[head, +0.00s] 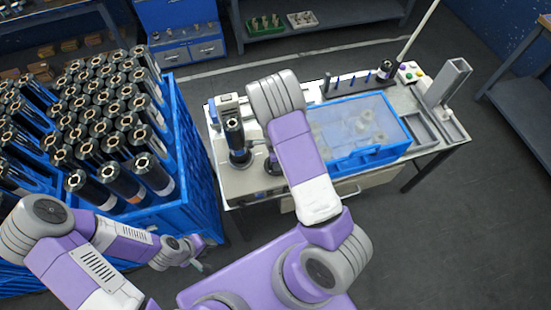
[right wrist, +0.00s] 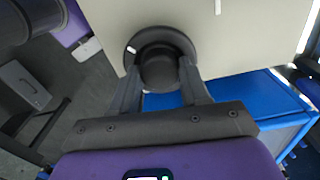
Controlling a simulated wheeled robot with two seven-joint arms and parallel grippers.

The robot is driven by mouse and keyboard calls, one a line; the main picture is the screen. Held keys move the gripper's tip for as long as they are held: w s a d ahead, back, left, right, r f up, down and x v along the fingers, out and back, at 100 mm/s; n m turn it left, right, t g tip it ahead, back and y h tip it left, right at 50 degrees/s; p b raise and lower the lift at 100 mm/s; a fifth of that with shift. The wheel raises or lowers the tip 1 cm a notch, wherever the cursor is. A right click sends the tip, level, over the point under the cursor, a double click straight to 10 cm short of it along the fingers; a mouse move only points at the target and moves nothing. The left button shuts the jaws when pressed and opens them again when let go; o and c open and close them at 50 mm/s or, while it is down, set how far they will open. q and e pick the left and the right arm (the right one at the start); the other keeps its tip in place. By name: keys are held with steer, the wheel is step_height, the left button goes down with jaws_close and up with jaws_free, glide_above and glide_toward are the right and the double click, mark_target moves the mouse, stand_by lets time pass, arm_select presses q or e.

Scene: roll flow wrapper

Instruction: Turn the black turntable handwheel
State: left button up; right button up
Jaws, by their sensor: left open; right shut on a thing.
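The black handwheel (right wrist: 160,42) sits at the edge of the pale tabletop in the right wrist view. My right gripper (right wrist: 160,80) is shut on it, with one finger on each side of its round hub. In the head view my right forearm covers my right gripper, and only a bit of a dark round part (head: 272,165) shows beside it, near a black roll (head: 235,140) standing upright on a dark round base. My left gripper (head: 198,258) is open and empty, low beside the blue crate and away from the table.
A blue crate (head: 190,150) full of upright black rolls stands at the left. On the table (head: 240,185) are a blue bin with a clear lid (head: 360,130), a grey tray (head: 422,130) and a grey upright channel (head: 447,85). Open floor lies at the right.

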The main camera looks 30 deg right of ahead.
stand_by(0.3)
steer(key=o, duration=1.1)
steer(key=shift+c, duration=0.2)
step_height(320, 180, up, 8)
steer(key=shift+f+p, duration=0.2)
steer(key=shift+p, duration=0.4)
